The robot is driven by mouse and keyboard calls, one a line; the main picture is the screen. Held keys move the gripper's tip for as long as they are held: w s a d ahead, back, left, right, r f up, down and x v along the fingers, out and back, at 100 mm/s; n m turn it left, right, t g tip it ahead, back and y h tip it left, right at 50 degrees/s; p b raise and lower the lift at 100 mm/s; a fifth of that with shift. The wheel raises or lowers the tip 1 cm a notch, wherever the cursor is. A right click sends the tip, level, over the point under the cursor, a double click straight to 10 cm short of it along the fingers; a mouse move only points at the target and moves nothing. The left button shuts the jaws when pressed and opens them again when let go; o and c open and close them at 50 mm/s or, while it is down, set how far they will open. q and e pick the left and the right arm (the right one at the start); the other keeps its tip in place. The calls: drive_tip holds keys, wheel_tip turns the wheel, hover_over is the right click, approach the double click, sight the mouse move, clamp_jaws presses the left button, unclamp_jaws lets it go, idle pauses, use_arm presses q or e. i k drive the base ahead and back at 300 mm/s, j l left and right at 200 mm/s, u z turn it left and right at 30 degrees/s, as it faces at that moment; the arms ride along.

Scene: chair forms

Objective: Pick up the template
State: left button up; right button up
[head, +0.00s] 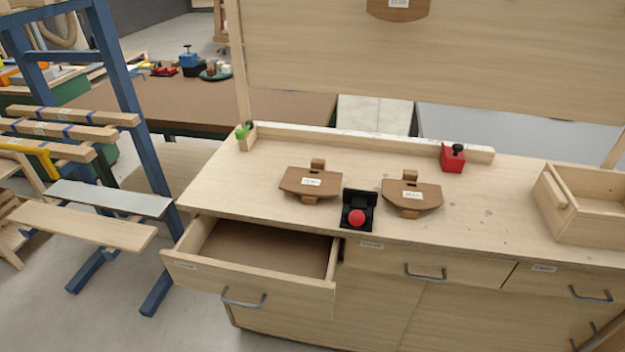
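Two brown wooden shapes with white labels lie on the pale wooden workbench (260,165), and either may be the template. The left shape (296,187) has a fairly straight lower edge, with a small block at its top and bottom. The right shape (428,197) has a curved lower edge and similar blocks. A third brown labelled shape (398,14) is on the upright board above the bench, cut off by the top of the picture. The label texts are too small to read. Neither of my grippers is in view.
A black box with a red button (356,217) sits between the two shapes. An open, empty-looking drawer (255,272) juts out at the front left. A red block (453,160) stands by the back rail. An open wooden box (585,205) is at the right. A blue rack (125,90) stands left.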

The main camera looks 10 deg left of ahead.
sight(298, 181)
drive_tip(key=i+l, duration=0.15)
drive_tip(key=l, duration=0.35)
drive_tip(key=i+l+u, duration=0.1)
drive_tip(key=l, duration=0.35)
drive_tip(key=i+l, duration=0.15)
drive_tip(key=l, duration=0.35)
